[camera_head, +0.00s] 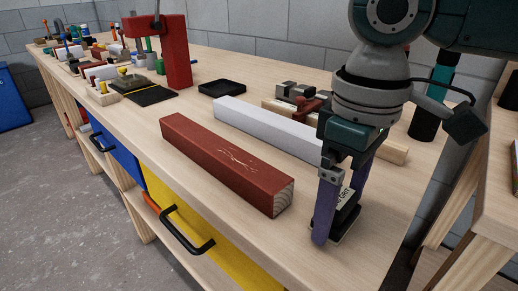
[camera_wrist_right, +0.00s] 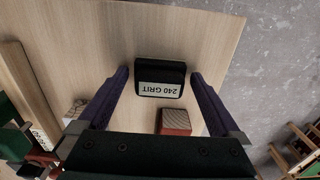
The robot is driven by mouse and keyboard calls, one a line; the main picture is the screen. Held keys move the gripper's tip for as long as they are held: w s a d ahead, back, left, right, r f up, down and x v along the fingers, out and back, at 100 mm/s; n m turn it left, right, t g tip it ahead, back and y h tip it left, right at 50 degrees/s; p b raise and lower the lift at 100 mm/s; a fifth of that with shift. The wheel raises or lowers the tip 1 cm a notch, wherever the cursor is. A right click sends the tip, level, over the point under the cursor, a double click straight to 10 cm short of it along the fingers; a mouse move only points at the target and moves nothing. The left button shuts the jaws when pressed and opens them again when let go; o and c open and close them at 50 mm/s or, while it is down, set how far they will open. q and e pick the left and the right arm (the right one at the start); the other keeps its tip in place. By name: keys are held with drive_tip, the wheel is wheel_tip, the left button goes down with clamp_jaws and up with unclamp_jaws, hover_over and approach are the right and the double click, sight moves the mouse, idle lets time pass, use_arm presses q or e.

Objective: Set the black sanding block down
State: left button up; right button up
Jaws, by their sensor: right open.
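The black sanding block (camera_head: 346,218) stands on the wooden bench top near its right end, partly hidden behind a finger in the head view. In the right wrist view the block (camera_wrist_right: 161,79) shows its "240 GRIT" label and lies between the fingers, with a gap on each side. My right gripper (camera_head: 335,222) is open around the block, its purple fingers pointing down. It also shows in the wrist view (camera_wrist_right: 160,80). My left gripper is not in view.
A red batten (camera_head: 222,160) with worn paint lies left of my right gripper, and a white batten (camera_head: 265,128) lies behind it. A black tray (camera_head: 222,88), a red press (camera_head: 175,52) and small tools stand farther back. The bench's front edge is close.

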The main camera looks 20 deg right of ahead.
sight(343, 198)
wheel_tip(343, 198, up, 12)
drive_tip(key=p, duration=0.2)
drive_tip(key=shift+p, duration=0.4)
